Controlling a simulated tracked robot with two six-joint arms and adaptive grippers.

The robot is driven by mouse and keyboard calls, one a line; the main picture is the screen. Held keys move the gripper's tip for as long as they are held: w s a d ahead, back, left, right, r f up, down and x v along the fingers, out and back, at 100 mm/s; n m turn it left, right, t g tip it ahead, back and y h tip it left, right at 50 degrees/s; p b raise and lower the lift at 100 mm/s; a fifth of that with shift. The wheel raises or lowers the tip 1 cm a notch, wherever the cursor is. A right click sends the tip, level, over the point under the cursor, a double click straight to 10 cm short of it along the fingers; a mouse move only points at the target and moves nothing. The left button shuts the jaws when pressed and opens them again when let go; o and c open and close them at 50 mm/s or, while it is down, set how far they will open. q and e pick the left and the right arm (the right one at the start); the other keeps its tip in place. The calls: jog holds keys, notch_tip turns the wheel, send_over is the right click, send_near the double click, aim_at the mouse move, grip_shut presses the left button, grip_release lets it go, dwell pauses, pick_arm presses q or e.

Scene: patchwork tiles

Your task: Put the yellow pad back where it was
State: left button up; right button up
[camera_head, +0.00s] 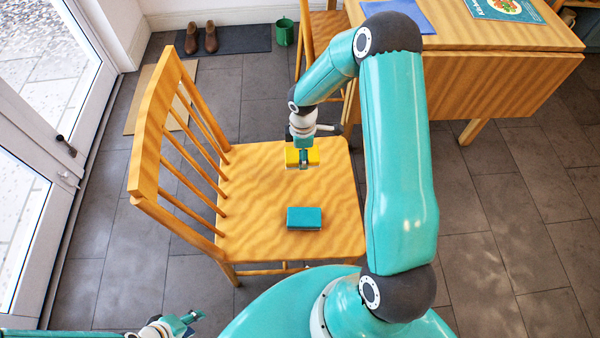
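The yellow pad (314,157) is at the far right part of the wooden chair's seat. My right gripper (303,160), on the large arm that arches over from the lower right, points down at the pad and appears shut on it, its fingers over the pad's middle. I cannot tell whether the pad touches the seat or hangs just above it. My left gripper (190,323) is at the bottom left corner, low and empty, with its fingers apart, far from the pad.
A teal block (304,217) lies on the chair seat (255,200), nearer me than the pad. The chair's slatted back (152,130) rises at the left. A wooden table (480,75) stands at the back right. Bare seat lies left of the pad.

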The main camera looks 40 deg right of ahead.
aim_at(302, 175)
notch_tip(302, 175, down, 9)
jog(key=shift+b, duration=0.7)
jog(key=shift+f, duration=0.2)
jog(key=shift+c, duration=0.4)
jog(key=o, duration=1.1)
jog(key=shift+r, duration=0.1)
